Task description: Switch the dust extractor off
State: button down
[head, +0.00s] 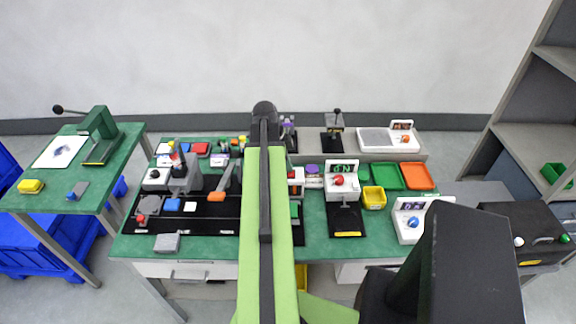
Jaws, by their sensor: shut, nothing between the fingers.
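No label I can read names the dust extractor. A pale unit with a grey grille (374,139) at the back right of the green bench could be it. A small white panel (402,126) and an orange-red knob (405,139) are at its right; the switch position is too small to tell. My gripper (455,265) seems to be the large dark shape close to the camera at bottom right, shut and empty, touching nothing I can see. My green arm crosses the middle and hides part of the bench.
Other controls stand on the bench: a red-knobbed box (341,184), a blue-knobbed box (411,222) and a lever unit (335,134). Green (387,178) and orange trays (417,177) lie at right. A side table (117,150) stands left, shelves (535,100) right.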

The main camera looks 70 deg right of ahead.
jog(key=shift+f, duration=0.2)
jog(key=shift+s+a, duration=0.25)
jog(key=shift+a, duration=0.55)
jog(key=shift+r, duration=0.15)
jog(key=shift+r+p, duration=0.3)
jog(key=shift+p, duration=0.25)
jog(key=d+p+v, duration=0.1)
jog(key=p+v, duration=1.2)
jog(key=shift+s+r, duration=0.15)
jog(key=shift+r, duration=0.05)
